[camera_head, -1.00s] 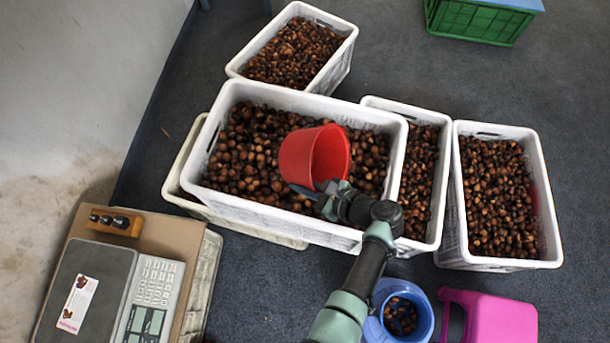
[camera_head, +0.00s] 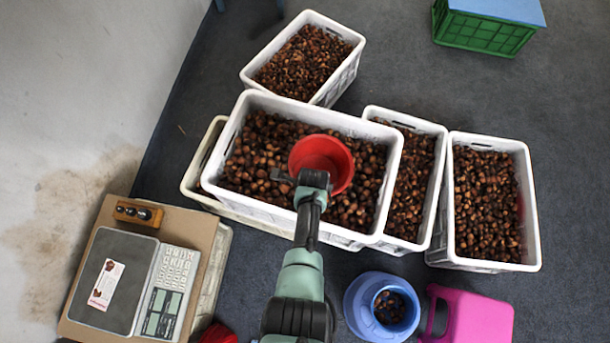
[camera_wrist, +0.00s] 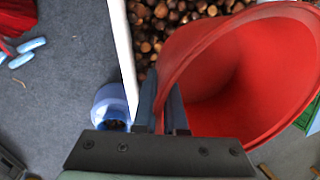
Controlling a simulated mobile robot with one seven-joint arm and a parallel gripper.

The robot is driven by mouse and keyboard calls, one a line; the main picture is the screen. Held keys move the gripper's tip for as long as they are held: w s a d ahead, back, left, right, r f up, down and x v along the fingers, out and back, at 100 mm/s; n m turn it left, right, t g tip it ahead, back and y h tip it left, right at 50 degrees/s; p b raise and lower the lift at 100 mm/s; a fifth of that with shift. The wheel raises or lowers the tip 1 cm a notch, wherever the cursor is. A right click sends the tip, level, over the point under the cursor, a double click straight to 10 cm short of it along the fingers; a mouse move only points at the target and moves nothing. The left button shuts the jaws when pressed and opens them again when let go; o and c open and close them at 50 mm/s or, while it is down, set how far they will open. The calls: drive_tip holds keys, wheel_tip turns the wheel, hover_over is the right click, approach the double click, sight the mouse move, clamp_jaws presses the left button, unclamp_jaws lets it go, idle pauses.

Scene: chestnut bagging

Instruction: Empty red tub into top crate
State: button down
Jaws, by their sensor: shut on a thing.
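The red tub (camera_head: 346,178) is above the large white crate (camera_head: 222,152) in the middle, which rests on another crate and is full of chestnuts. The tub's mouth faces up toward the head camera, and the inside that shows is bare red. In the wrist view the tub (camera_wrist: 225,75) fills the right side, with no chestnuts seen inside. My gripper (camera_wrist: 162,108) is shut on the tub's rim, one finger on each side of the wall. In the head view my gripper (camera_head: 308,182) is at the tub's near left side and hides part of it.
White chestnut crates stand behind (camera_head: 340,82) and to the right (camera_head: 432,185) (camera_head: 532,215). A scale (camera_head: 115,280) is at lower left. Open floor lies at the far right.

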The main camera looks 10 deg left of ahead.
drive_tip(key=shift+d+r+h, duration=0.1)
drive_tip(key=shift+d+h, duration=0.05)
drive_tip(key=shift+h, duration=0.55)
drive_tip(key=shift+s+r+p, duration=0.15)
drive_tip(key=shift+r+p, duration=0.15)
drive_tip(key=s+r+p, duration=0.5)
drive_tip(key=r+p, duration=0.1)
drive_tip(key=p, duration=0.3)
drive_tip(key=shift+s+d+r+p, duration=0.2)
drive_tip(key=shift+s+d+p, duration=0.1)
drive_tip(key=shift+s+d, duration=0.05)
drive_tip(key=shift+r, duration=0.1)
